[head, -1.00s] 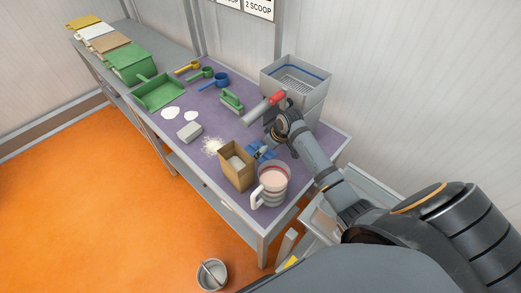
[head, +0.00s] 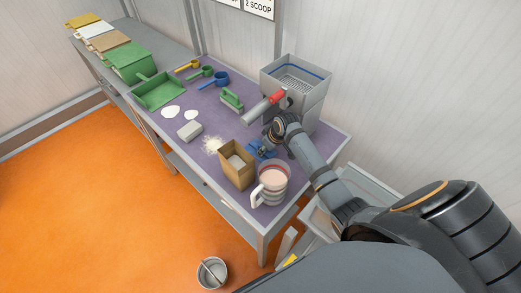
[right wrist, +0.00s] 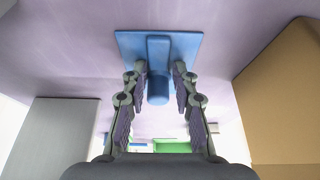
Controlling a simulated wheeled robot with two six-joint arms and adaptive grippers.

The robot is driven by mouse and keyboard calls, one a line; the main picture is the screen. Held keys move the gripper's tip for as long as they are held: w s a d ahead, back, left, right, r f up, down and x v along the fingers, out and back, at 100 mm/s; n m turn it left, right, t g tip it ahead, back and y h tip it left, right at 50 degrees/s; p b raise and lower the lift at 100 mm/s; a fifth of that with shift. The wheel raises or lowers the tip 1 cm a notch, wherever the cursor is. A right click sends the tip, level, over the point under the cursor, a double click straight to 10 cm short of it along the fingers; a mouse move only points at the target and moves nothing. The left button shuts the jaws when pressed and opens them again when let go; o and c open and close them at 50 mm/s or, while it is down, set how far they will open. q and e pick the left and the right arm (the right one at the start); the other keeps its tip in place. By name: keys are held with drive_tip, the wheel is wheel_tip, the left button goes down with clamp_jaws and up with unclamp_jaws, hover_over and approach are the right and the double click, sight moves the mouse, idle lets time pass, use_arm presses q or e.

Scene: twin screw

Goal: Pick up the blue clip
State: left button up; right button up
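The blue clip (head: 254,153) lies on the purple table top behind the cardboard box, partly hidden by my right gripper in the head view. In the right wrist view the blue clip (right wrist: 185,45) shows a flat plate with a rounded post pointing toward the camera. My right gripper (right wrist: 160,80) is open, with one finger on each side of the post and narrow gaps to it. In the head view my right gripper (head: 267,143) is right over the clip. My left gripper is not in view.
A cardboard box (head: 236,178) and a pink-filled jug (head: 261,193) stand close in front of the clip. A metal hopper machine (head: 308,108) with a red-tipped tube is behind. A green brush (head: 231,101), scoops and a grey block (head: 190,131) lie farther left.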

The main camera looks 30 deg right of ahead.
drive_tip(key=shift+f, duration=0.15)
clamp_jaws()
